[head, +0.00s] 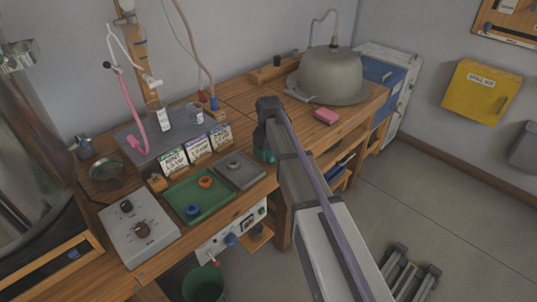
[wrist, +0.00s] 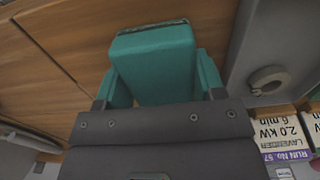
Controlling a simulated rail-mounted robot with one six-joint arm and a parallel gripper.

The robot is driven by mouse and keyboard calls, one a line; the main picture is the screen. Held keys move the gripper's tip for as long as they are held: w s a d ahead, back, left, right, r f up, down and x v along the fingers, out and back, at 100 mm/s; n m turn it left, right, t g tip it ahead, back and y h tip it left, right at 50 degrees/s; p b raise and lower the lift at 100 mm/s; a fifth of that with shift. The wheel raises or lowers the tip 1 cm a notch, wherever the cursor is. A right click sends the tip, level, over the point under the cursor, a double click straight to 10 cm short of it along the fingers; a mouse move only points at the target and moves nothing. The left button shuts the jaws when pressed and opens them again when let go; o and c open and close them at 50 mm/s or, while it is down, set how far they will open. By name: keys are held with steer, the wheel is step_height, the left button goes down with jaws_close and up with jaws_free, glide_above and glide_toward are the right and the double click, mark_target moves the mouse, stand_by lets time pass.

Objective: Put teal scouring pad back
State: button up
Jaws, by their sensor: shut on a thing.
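The teal scouring pad (wrist: 152,62) fills the middle of the wrist view, with a dark strip along its far edge. My gripper (wrist: 160,80) is shut on it, with a teal finger on each side. In the head view my gripper (head: 265,154) is over the front part of the wooden bench, just right of the grey tray (head: 239,172). Only a small teal patch shows there, and my arm hides most of the pad. I cannot tell whether the pad touches the bench.
A pink pad (head: 326,116) lies on the bench in front of the grey domed lid (head: 327,73). A green tray (head: 198,197) with coloured rings and several label cards (head: 197,148) stand left of my gripper. Bare wood (wrist: 45,75) shows left of the held pad.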

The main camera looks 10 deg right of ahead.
steer(key=shift+f, duration=0.15)
steer(key=o, duration=0.9)
step_height(320, 180, up, 13)
steer(key=p, duration=1.2)
steer(key=shift+s+a+r+m+p, duration=0.2)
steer(key=shift+s+m, duration=0.85)
steer(key=shift+s, duration=3.1)
steer(key=shift+s+d+r+m+p, duration=0.15)
steer(key=shift+s+m+p, duration=0.6)
steer(key=shift+s, duration=3.4)
steer(key=shift+s+a+r+m, duration=0.25)
steer(key=shift+s+m, duration=1.05)
steer(key=shift+s, duration=2.85)
